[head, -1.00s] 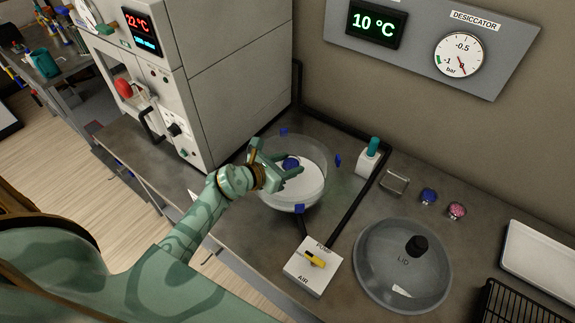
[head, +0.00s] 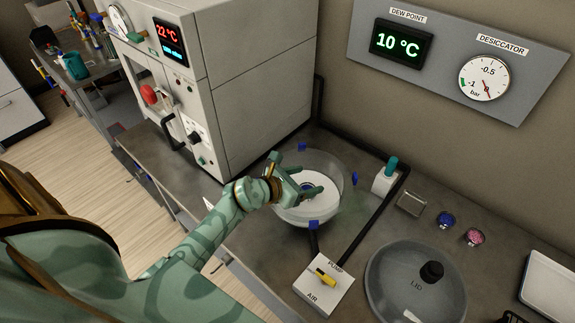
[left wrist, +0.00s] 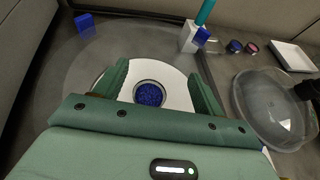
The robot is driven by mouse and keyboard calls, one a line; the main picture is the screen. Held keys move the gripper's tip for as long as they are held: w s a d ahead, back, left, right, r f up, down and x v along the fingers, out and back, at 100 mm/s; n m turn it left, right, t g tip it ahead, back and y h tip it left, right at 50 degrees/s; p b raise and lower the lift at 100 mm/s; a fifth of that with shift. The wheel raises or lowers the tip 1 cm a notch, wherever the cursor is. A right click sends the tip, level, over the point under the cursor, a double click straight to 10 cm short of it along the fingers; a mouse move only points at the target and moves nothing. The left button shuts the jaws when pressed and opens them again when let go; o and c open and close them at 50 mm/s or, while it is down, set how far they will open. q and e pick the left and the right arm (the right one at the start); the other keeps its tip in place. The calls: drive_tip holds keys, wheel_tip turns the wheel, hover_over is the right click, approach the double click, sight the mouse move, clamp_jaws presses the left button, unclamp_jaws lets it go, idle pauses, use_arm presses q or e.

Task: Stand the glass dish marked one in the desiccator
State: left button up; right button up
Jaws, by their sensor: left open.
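The desiccator is a round clear glass bowl (head: 337,173) on the bench with a white plate (head: 322,180) inside. A small round dish with blue content (left wrist: 150,94) stands on the white plate in the left wrist view. In the head view it is partly hidden by my fingers. I cannot read any mark on it. My left gripper (head: 309,181) reaches into the bowl from the left. It is open, with one finger on each side of the dish. The clear lid (head: 390,283) with a black knob lies on the bench at the lower right. My right gripper is not in view.
A blue dish (head: 446,220) and a pink dish (head: 474,237) stand right of the bowl, near a metal frame (head: 411,203). A white stand with a teal piece (head: 385,181) is behind. The PUMP/AIR valve box (head: 324,287) is in front. A large cabinet (head: 255,85) rises behind left.

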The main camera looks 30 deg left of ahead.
use_arm(q)
drive_tip(key=p+v, duration=0.1)
drive_tip(key=v, duration=1)
drive_tip(key=shift+a+r+p, duration=0.1)
drive_tip(key=shift+r+p, duration=0.05)
drive_tip(key=shift+p, duration=0.15)
drive_tip(key=shift+s+a+r, duration=0.2)
drive_tip(key=shift+s+r, duration=0.05)
drive_tip(key=shift+s, duration=0.25)
